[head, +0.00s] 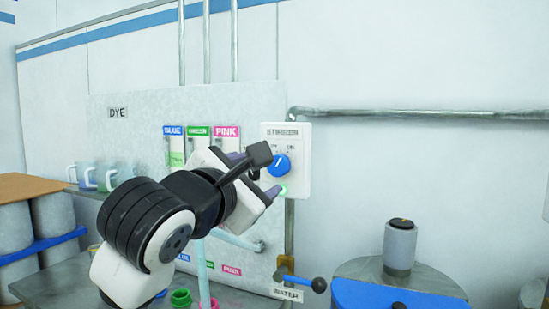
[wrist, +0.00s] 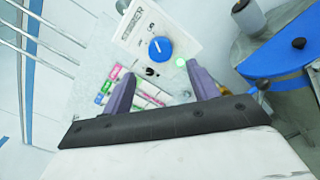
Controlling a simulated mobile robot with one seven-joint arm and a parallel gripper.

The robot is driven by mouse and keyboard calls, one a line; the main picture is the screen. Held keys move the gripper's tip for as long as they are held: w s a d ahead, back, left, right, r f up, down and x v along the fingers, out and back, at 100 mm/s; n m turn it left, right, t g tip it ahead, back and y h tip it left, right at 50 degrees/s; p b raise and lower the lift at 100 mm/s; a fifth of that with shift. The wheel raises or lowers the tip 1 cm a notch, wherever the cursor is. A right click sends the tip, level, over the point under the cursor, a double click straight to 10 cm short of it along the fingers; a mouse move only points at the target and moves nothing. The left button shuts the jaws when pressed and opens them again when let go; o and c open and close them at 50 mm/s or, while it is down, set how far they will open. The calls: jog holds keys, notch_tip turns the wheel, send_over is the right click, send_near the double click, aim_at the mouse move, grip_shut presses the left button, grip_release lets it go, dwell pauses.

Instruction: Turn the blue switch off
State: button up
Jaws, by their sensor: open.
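The blue switch (head: 279,165) is a round blue knob with a white pointer line on a white wall panel (head: 300,137). In the head view the pointer line tilts up and to the right. A green light (head: 283,190) glows below the knob. In the wrist view the knob (wrist: 160,49) is ahead of and between my fingers, with the lit green light (wrist: 180,62) beside it. My gripper (wrist: 158,88) is open and empty, its two purple-grey fingers spread. It is close to the panel, at its left side in the head view; no contact with the knob shows.
Blue, green and pink labels (head: 199,131) mark tubes left of the panel. A metal pipe (head: 420,114) runs along the wall to the right. A blue-handled water valve (head: 318,285) is below. Pitchers (head: 92,178) stand at left.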

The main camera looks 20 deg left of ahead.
aim_at(276, 166)
jog(key=w+p, duration=0.2)
jog(key=w, duration=0.6)
jog(key=shift+d+p, duration=0.15)
jog(key=shift+p, duration=0.15)
jog(key=shift+c, duration=0.2)
jog(key=c, duration=0.9)
